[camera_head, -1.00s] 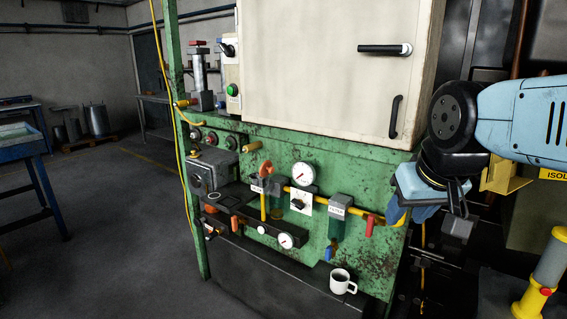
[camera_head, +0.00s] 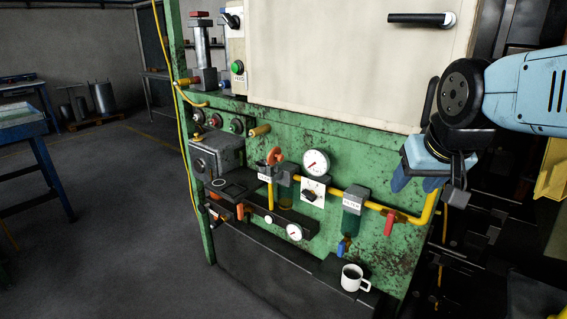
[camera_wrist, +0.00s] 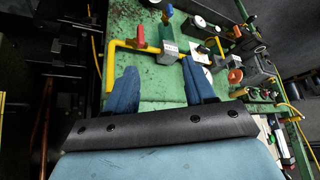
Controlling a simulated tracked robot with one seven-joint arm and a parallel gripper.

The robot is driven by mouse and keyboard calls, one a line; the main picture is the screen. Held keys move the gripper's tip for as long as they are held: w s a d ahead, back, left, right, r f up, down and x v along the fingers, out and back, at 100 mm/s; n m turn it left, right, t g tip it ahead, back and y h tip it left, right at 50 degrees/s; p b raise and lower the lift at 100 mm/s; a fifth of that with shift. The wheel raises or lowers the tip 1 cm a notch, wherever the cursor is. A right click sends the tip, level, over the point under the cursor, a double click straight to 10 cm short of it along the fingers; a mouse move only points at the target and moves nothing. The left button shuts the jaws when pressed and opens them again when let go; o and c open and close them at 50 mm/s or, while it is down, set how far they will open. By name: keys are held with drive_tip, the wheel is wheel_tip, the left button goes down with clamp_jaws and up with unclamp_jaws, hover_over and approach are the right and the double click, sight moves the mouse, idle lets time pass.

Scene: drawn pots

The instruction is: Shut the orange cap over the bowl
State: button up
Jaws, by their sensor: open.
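The orange cap (camera_head: 274,156) stands raised and tilted above a dark block on the green panel. Below that block hangs a dark, see-through bowl (camera_head: 286,192), partly hidden by a yellow pipe. In the wrist view the orange cap (camera_wrist: 235,76) shows as a round disc right of my fingers, apart from them. My gripper (camera_head: 416,182) is at the right of the panel, well to the right of the cap. Its two blue fingers are spread with nothing between them, as the wrist view also shows my gripper (camera_wrist: 160,68).
Between my gripper and the cap are a pressure gauge (camera_head: 316,162), a labelled filter (camera_head: 352,205), a red lever (camera_head: 389,222) and a yellow pipe (camera_head: 430,208). A white mug (camera_head: 352,278) stands on the lower ledge. A cream cabinet (camera_head: 340,60) overhangs the panel.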

drive_tip(key=w+a+f+m+t, duration=0.2)
drive_tip(key=w+f, duration=0.1)
drive_tip(key=w, duration=0.9)
drive_tip(key=m+t+y, duration=0.9)
drive_tip(key=m+y, duration=0.1)
approach(282, 159)
drive_tip(key=shift+m, duration=0.3)
drive_tip(key=x, duration=0.8)
drive_tip(key=shift+w+a, duration=0.1)
clamp_jaws()
